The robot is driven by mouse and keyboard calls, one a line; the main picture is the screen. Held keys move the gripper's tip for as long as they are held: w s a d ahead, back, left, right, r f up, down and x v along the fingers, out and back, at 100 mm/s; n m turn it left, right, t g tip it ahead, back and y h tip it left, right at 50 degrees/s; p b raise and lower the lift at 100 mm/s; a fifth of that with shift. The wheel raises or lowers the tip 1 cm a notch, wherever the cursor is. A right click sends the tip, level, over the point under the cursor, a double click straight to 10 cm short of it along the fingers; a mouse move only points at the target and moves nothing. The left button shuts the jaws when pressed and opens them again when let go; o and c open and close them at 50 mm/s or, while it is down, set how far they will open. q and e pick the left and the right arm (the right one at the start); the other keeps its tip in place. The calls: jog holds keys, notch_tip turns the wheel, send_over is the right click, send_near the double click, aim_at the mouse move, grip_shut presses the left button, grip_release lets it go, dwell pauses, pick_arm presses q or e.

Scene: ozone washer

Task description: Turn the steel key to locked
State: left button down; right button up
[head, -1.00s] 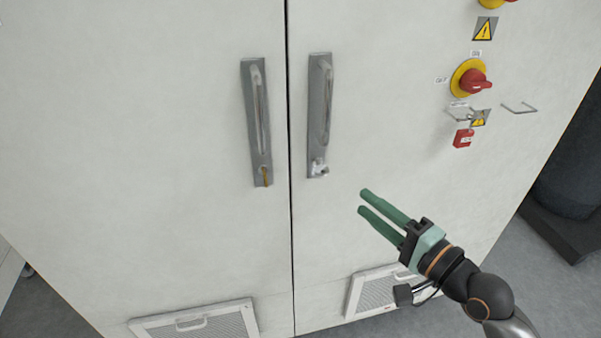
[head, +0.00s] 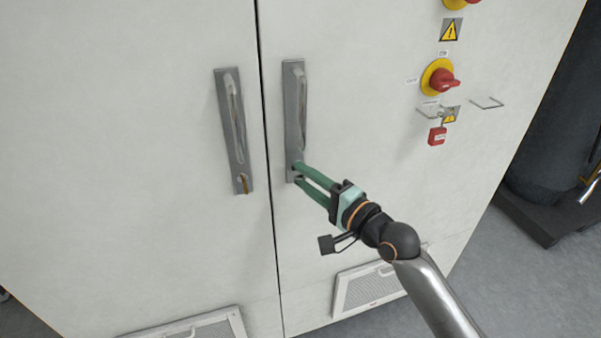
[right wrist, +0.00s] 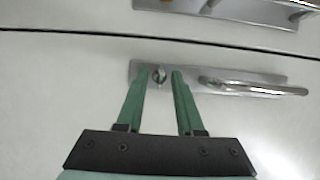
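The steel key (right wrist: 160,76) sits in the lock at the end of the right door's handle plate (head: 294,110). In the right wrist view it lies between the tips of my right gripper (right wrist: 162,75), whose green fingers stand apart on either side of it. I cannot tell whether they touch it. In the head view my right gripper (head: 297,172) is at the plate's lower end and hides the key. A brass-coloured key (head: 244,185) shows at the lower end of the left door's handle plate (head: 228,110). My left gripper is not in view.
The white cabinet doors (head: 150,150) fill most of the view. A red and yellow rotary switch (head: 441,80), a red padlock (head: 437,136) and wire handles (head: 487,103) are on the right door. Vent grilles (head: 370,285) sit low on the doors. Bare floor shows at right.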

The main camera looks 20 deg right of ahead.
jog(key=shift+x, duration=0.85)
grip_shut()
